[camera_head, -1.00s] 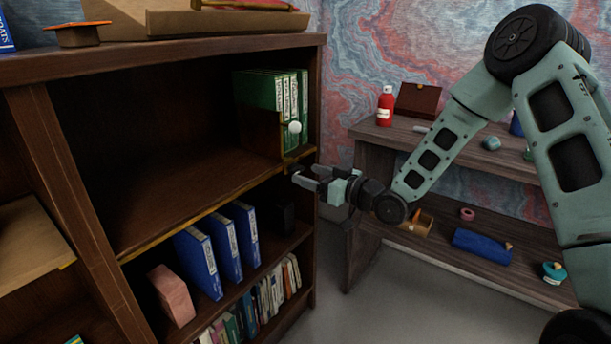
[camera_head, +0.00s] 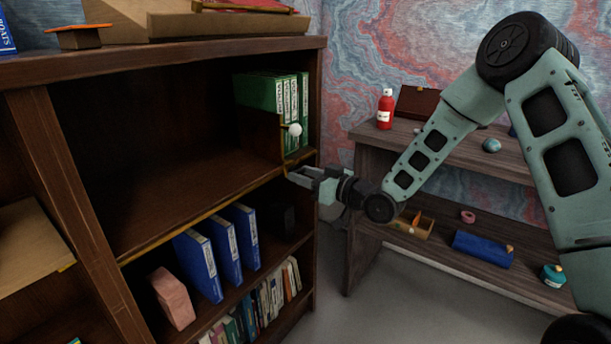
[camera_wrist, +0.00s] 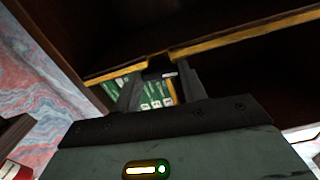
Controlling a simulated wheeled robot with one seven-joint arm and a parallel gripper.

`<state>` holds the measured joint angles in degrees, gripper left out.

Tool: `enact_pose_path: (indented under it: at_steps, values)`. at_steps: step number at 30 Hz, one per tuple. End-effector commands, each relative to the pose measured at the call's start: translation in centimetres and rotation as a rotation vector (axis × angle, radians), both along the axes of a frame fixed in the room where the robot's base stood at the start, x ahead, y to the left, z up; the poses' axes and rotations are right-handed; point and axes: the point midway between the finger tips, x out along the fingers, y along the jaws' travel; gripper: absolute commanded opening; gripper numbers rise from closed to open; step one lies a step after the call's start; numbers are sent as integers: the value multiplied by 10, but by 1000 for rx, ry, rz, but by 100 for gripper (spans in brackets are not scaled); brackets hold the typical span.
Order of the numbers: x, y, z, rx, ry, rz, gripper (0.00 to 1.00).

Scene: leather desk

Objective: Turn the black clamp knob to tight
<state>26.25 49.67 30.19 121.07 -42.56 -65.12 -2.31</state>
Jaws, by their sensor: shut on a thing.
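The black clamp knob (camera_wrist: 158,65) shows in the wrist view as a small dark piece at the shelf's yellow front edge, between my two fingers. My gripper (camera_wrist: 158,78) is shut on it. In the head view, my gripper (camera_head: 291,176) reaches from the right to the shelf edge, just below the upright divider (camera_head: 265,135) with a white ball-shaped knob (camera_head: 295,129). The black knob is hidden or too small to make out there, and its turn angle cannot be read.
Green binders (camera_head: 290,95) stand behind the divider. Blue binders (camera_head: 222,245) and a pink block (camera_head: 172,296) stand on the shelf below. A side table (camera_head: 362,160) with a red bottle (camera_head: 385,110) is at the right. The upper shelf's left part is empty.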

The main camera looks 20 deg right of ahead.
Motion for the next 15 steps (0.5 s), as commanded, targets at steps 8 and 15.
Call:
enact_pose_path:
  at_steps: [8, 15]
  values:
    - [0, -1, 2, 105, 79, -1, 19]
    - [-1, -1, 3, 275, 203, -2, 19]
